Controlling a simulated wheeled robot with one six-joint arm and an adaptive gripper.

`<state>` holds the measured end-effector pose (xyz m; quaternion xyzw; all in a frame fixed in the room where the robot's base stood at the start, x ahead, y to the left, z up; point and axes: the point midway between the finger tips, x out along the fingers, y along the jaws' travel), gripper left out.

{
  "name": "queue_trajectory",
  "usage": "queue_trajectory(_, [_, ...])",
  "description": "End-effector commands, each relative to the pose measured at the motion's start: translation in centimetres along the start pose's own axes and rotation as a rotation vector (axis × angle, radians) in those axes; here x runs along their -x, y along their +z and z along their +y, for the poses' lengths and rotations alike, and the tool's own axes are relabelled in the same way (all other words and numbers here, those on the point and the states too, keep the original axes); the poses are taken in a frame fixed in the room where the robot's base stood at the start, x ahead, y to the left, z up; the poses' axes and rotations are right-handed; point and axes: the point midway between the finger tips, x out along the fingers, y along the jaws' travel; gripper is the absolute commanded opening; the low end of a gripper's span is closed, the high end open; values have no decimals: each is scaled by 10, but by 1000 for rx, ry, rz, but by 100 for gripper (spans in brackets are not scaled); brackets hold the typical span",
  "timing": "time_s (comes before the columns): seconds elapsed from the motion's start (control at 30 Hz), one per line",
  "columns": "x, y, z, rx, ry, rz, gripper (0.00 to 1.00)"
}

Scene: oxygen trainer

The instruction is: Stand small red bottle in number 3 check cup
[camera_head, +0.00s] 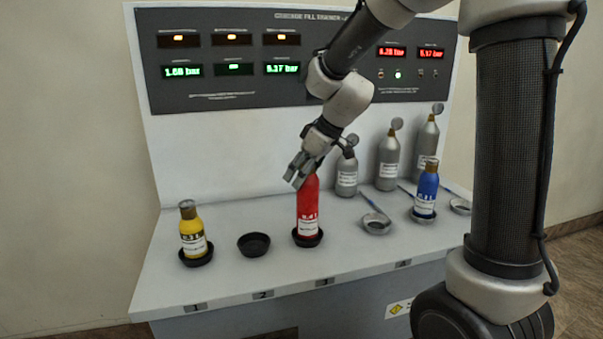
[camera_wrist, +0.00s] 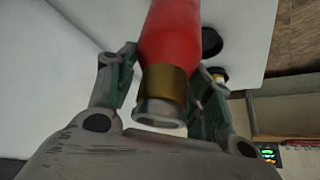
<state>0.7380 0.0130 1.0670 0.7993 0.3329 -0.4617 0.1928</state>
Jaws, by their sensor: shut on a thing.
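The small red bottle (camera_head: 308,208) stands upright in the number 3 check cup (camera_head: 307,237), a black cup behind the label 3 (camera_head: 325,282) on the bench edge. My gripper (camera_head: 301,177) is shut on the top of the red bottle from above. In the wrist view the fingers (camera_wrist: 165,90) are on both sides of the bottle's brass neck (camera_wrist: 163,83), with the red body (camera_wrist: 172,35) beyond. In the head view the gripper hides the bottle's neck. The bottle's base appears to be inside the cup.
A yellow bottle (camera_head: 191,231) stands in the black cup at label 1. The black cup (camera_head: 254,244) at label 2 is empty. A blue bottle (camera_head: 426,190) stands to the right. Grey cylinders (camera_head: 388,163) stand at the back, near a metal ring dish (camera_head: 376,224).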

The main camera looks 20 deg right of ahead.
Motion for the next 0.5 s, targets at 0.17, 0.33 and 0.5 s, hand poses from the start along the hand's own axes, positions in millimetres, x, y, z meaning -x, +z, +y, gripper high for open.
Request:
queue_trajectory(0.17, [-2, 1, 0, 0, 0, 0, 0])
queue_trajectory(0.33, [-2, 1, 0, 0, -1, 0, 72])
queue_trajectory(0.5, [-2, 1, 0, 0, -1, 0, 72])
